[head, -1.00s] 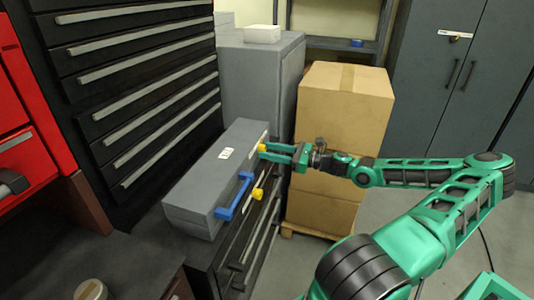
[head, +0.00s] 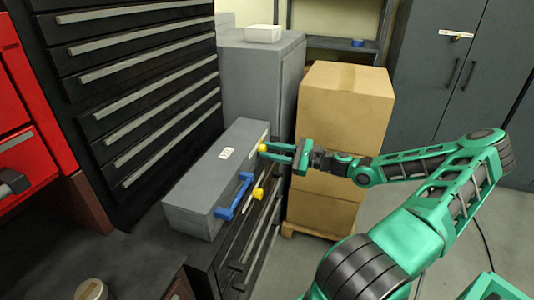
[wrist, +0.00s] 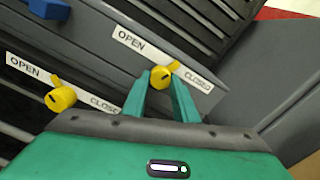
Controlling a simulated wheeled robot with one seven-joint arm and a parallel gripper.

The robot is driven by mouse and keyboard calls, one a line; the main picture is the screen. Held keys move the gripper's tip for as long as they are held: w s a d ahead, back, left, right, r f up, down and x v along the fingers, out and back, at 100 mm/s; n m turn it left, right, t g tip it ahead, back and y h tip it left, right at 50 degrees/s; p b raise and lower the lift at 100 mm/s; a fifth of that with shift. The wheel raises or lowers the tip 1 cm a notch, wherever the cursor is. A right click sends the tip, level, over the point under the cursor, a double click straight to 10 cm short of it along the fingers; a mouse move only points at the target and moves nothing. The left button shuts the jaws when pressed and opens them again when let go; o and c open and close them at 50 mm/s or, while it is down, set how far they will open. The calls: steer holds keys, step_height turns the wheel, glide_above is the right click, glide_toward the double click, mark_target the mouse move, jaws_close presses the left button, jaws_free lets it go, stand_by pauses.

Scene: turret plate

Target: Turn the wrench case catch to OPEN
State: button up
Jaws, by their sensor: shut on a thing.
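The long grey case (head: 205,177) lies on the dark drawer unit, with a blue handle (head: 234,196) on its front. Its yellow catch (wrist: 160,77) sits below a white strip reading OPEN at left and CLOSED at right. The catch's pointer leans up and right, nearer the CLOSED side. My gripper (wrist: 161,85) is shut on this catch, one finger on each side; the head view shows it at the case's far front end (head: 265,149). A second yellow catch (wrist: 60,98), on the drawer front below, has its own OPEN/CLOSED strip, and its pointer leans toward OPEN.
Stacked cardboard boxes (head: 343,105) stand close behind my gripper. A black drawer cabinet (head: 150,90) stands behind the case and a red one (head: 25,140) at far left. Grey lockers (head: 435,70) stand at back right. Open floor lies at right.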

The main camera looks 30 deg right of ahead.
steer(key=n, duration=1.3)
steer(key=shift+d+f, duration=0.1)
steer(key=shift+n, duration=0.3)
steer(key=o, duration=0.9)
steer(key=shift+o, duration=0.9)
steer(key=v, duration=1)
steer(key=shift+s+d, duration=0.25)
steer(key=shift+d, duration=0.05)
